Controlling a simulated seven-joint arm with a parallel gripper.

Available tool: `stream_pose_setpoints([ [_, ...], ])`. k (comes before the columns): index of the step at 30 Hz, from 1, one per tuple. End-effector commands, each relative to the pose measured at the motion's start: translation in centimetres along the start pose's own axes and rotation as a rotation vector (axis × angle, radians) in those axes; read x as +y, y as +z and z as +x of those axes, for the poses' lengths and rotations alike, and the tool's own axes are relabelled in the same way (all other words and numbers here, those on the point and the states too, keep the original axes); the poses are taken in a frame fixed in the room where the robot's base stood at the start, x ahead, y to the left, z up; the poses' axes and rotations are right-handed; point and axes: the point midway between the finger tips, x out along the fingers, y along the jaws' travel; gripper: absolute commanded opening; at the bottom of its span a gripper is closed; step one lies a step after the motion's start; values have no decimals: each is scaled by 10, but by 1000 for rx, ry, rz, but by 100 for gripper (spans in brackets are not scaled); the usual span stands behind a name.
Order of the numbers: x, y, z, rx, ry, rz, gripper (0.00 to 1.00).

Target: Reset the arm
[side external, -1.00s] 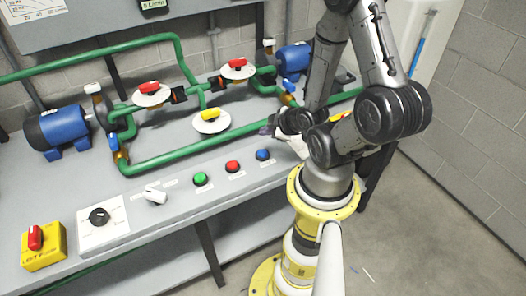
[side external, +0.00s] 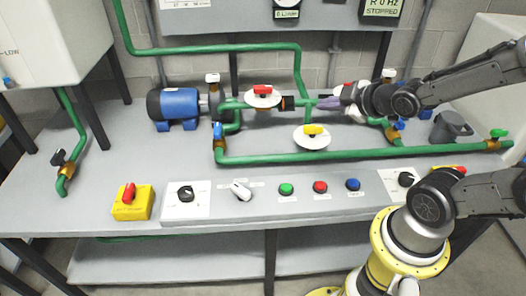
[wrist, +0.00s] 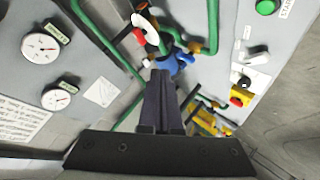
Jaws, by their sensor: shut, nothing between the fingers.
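My gripper (side external: 328,102) is shut and empty, held above the bench at the right of the pipe run in the side view. Its fingers point left and overlap the right-hand red-handled valve (side external: 347,88), which is partly hidden; I cannot tell whether they touch it. In the wrist view the dark fingers of my gripper (wrist: 161,78) are together with nothing between them. Beyond their tips are the blue motor (wrist: 172,61) and a red-handled valve with a white disc (wrist: 146,27).
Along the front are a yellow box with a red switch (side external: 133,203), knobs, and green, red and blue buttons (side external: 320,187). A grey mug-like container (side external: 450,127) stands at right. The bench's left side has free room.

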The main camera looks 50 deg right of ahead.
Motion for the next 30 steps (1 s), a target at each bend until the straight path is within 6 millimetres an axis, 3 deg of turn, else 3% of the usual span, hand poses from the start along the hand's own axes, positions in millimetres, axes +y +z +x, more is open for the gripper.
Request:
stream_pose_setpoints([
  [1, 0, -22, -15, 23, -21, 23, 0],
  [3, -3, -40, -35, 23, -62, 78, 0],
  [6, -11, -55, -66, 0, -131, 170, 0],
  [11, -29, -53, -112, -97, -246, 329, 0],
  [15, -45, -32, -138, -244, -314, 459, 0],
  [21, -64, -6, -153, -410, -363, 550, 0],
  [30, -65, -4, -154, -426, -361, 567, 0],
])
